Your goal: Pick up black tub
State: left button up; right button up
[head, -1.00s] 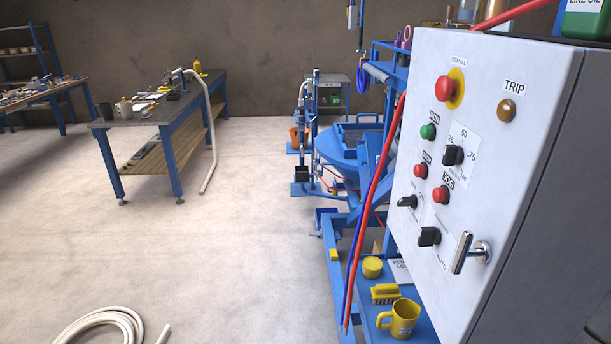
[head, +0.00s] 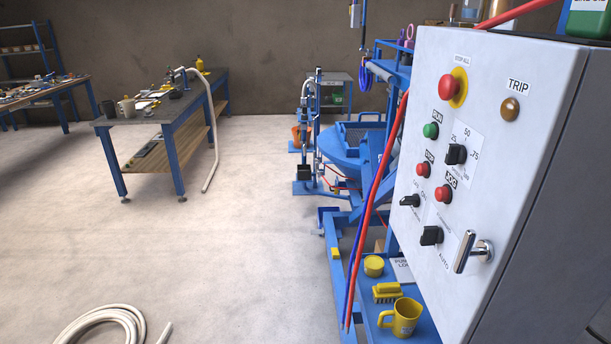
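I cannot say for sure which thing is the black tub. A small dark, cup-like container (head: 108,109) stands at the near left end of the far workbench (head: 150,119). A small black box-like thing (head: 304,173) is low on the blue stand in the middle distance. Both are too small to make out well. Neither of my grippers is in view.
A grey control cabinet (head: 500,150) fills the right side close by. Red and blue hoses hang at its left edge. A yellow mug (head: 404,318) and brush (head: 387,292) sit on a low blue shelf. A coiled white hose (head: 100,325) lies on otherwise open floor, front left.

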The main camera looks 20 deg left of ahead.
aim_at(304, 172)
jog(key=i+j+u, duration=0.9)
jog(key=i+j+z, duration=0.1)
jog(key=i, duration=0.45)
jog(key=i+j+z, duration=0.1)
jog(key=i, duration=0.4)
jog(key=i+j, duration=0.3)
jog(key=i, duration=0.25)
jog(key=z, duration=0.05)
